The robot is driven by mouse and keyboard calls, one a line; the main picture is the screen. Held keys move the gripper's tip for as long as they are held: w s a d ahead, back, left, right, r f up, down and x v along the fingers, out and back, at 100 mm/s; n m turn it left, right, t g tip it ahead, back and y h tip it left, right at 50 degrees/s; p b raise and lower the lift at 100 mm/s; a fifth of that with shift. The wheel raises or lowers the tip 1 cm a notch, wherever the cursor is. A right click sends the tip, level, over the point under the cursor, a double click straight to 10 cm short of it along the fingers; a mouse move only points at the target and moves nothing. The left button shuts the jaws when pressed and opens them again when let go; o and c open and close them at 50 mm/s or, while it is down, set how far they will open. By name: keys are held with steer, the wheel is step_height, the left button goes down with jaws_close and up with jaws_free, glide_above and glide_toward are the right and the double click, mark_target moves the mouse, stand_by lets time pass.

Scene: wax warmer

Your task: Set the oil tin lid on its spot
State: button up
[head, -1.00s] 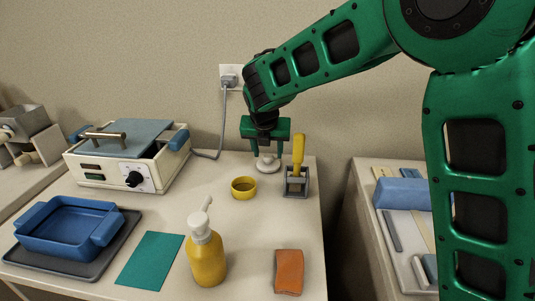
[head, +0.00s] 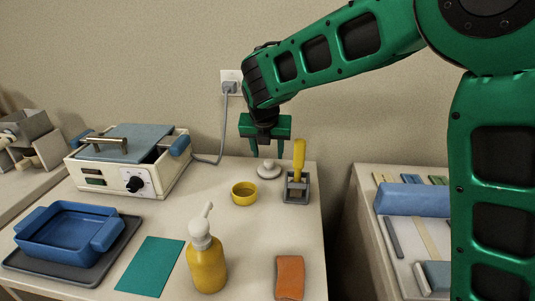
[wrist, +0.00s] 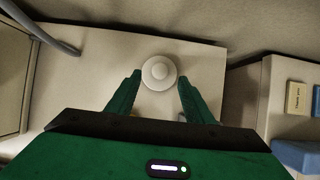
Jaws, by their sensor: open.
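The oil tin lid (head: 269,169), a small pale disc with a round knob, lies on the table near its back edge. It also shows in the wrist view (wrist: 158,73), just beyond and between my fingertips. My gripper (head: 267,152) is open and empty above the lid, its green fingers pointing down and apart from it. The yellow round tin (head: 244,194), open at the top, stands in front and to the left of the lid. I cannot tell which spot is the lid's own.
A grey holder (head: 297,190) with a yellow-handled tool stands right of the lid. The wax warmer (head: 130,160) is at the left. A yellow pump bottle (head: 207,265), teal mat (head: 150,266), orange block (head: 290,277) and blue tray (head: 66,232) are in front.

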steer(key=shift+v, duration=1.2)
steer(key=shift+r, duration=0.1)
steer(key=d+v, duration=0.1)
steer(key=v, duration=0.9)
steer(key=shift+s+a+r, duration=0.2)
steer(key=shift+a, duration=0.3)
